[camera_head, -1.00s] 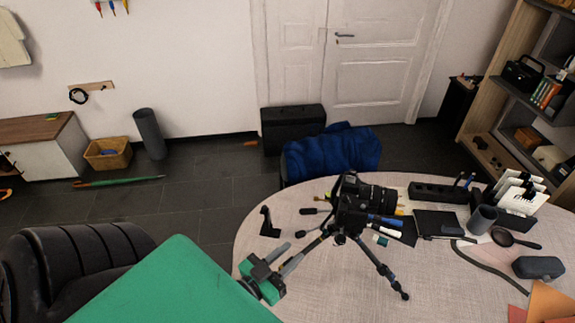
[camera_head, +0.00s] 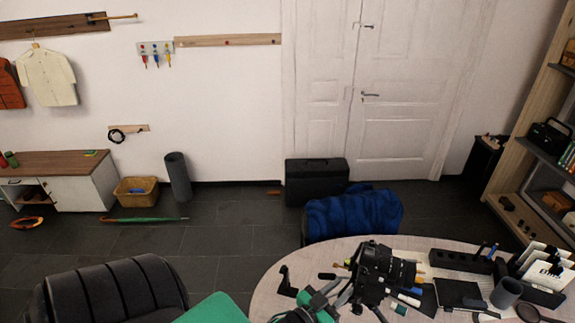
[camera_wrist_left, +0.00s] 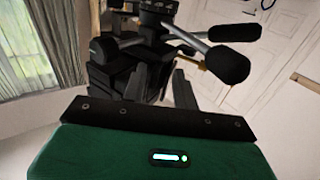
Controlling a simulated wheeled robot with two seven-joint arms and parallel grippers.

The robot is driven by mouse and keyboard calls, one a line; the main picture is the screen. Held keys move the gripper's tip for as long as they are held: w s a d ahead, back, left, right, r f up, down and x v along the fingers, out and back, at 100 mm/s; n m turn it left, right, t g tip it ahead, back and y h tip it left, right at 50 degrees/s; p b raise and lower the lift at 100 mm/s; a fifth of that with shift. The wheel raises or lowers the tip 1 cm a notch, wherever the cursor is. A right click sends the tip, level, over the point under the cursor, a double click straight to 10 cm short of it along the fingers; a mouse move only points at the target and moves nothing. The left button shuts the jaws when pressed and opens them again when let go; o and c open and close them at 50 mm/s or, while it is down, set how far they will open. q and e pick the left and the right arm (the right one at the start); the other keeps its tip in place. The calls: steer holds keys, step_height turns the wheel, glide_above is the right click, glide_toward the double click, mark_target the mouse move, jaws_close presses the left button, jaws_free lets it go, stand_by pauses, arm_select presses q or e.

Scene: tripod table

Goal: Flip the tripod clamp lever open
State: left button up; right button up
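The tripod (camera_head: 343,296) stands on the round table with a black camera (camera_head: 374,268) on its head. In the left wrist view, its dark head (camera_wrist_left: 130,58) and two handles with black grips (camera_wrist_left: 227,64) fill the upper middle. I cannot make out the clamp lever for certain. My left gripper (camera_head: 332,301), green and grey, is at the left of the tripod, close below the camera. In the left wrist view its two dark fingers (camera_wrist_left: 160,88) stand apart, with the tripod head just beyond. Whether they touch it is unclear. My right gripper is not in view.
The table (camera_head: 268,290) also holds a small black stand (camera_head: 286,281), markers, a dark cup (camera_head: 506,292) and a paper holder (camera_head: 545,272) at the right. A blue cloth (camera_head: 352,213) hangs on a chair behind. A black armchair (camera_head: 110,295) is at the left.

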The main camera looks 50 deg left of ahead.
mark_target(350, 281)
arm_select(q)
steer(key=shift+w+a+m+g+h+b, duration=0.1)
steer(key=shift+a+m+g+h+b, duration=0.2)
steer(key=shift+m+h, duration=0.6)
steer(key=shift+w+a+m+g+h+b, duration=0.1)
steer(key=shift+a+m+g+h+b, duration=0.3)
steer(key=shift+h, duration=0.85)
steer(key=shift+a+m+g+h+b, duration=0.1)
steer(key=shift+a+m+h+b, duration=0.15)
steer(key=shift+m+h, duration=0.7)
steer(key=m+g+h+b, duration=0.1)
steer(key=g+h+b, duration=0.1)
steer(key=w+a+m+g+h+b, duration=0.1)
steer(key=m+g+h+b, duration=0.2)
steer(key=m+h+b, duration=0.1)
steer(key=h, duration=0.1)
steer(key=shift+w+a+f+m+g+b, duration=0.25)
steer(key=shift+w+a+g+b, duration=0.15)
steer(key=shift+w+a+m+g+h+b, duration=0.15)
steer(key=shift+m+g+h+b, duration=0.25)
steer(key=shift+g+b, duration=0.2)
steer(key=shift+w+a+m+g+h+b, duration=0.1)
steer(key=shift+m+g+h+b, duration=0.25)
steer(key=shift+g+b, duration=0.2)
steer(key=b+v, duration=0.2)
steer(key=v, duration=1.1)
steer(key=shift+r+b, duration=0.2)
steer(key=shift+b, duration=0.2)
